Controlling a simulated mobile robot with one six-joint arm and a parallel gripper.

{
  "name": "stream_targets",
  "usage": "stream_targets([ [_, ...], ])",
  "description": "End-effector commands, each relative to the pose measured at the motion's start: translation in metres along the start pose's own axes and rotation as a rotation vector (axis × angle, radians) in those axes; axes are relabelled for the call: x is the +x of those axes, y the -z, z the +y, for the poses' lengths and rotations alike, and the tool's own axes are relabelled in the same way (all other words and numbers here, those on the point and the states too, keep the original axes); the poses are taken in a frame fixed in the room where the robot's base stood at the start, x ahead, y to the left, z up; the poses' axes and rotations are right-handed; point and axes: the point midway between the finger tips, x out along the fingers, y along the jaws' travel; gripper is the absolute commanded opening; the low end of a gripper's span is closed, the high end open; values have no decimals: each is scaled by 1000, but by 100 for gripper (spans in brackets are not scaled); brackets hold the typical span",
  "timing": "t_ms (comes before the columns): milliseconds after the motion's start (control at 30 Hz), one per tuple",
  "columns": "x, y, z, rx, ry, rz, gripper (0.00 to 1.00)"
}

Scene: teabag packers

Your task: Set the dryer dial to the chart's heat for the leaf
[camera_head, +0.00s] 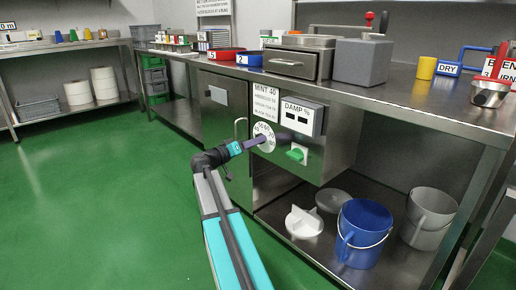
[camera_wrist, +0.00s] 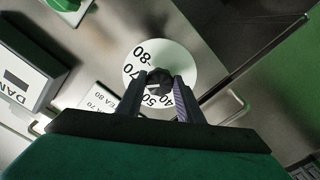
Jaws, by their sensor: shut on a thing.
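The dryer dial (camera_head: 264,131) is a white disc with heat numbers on the steel cabinet front. In the wrist view the disc (camera_wrist: 184,62) shows 50, 70 and 80, with other numbers partly covered. My gripper (camera_wrist: 158,88) is shut on the dark dial knob (camera_wrist: 158,76), one finger on each side. In the head view my gripper (camera_head: 256,141) reaches the dial from the left and hides part of it. The pointer's setting cannot be read.
A DAMP % meter (camera_head: 302,117) is right of the chart, with a green handle (camera_head: 295,154) below it. A blue bucket (camera_head: 365,220) and a grey bucket (camera_head: 430,208) stand on the lower shelf. The green floor at left is clear.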

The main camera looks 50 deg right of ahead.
Motion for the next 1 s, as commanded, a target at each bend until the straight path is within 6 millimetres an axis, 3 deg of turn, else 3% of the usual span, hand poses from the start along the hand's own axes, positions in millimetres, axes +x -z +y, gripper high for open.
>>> stream_targets([
  [33,1,-7,-1,45,-5,-11,11],
  [433,1,-5,0,313,-6,-11,11],
  [1000,1,-4,0,373,-7,-10,11],
])
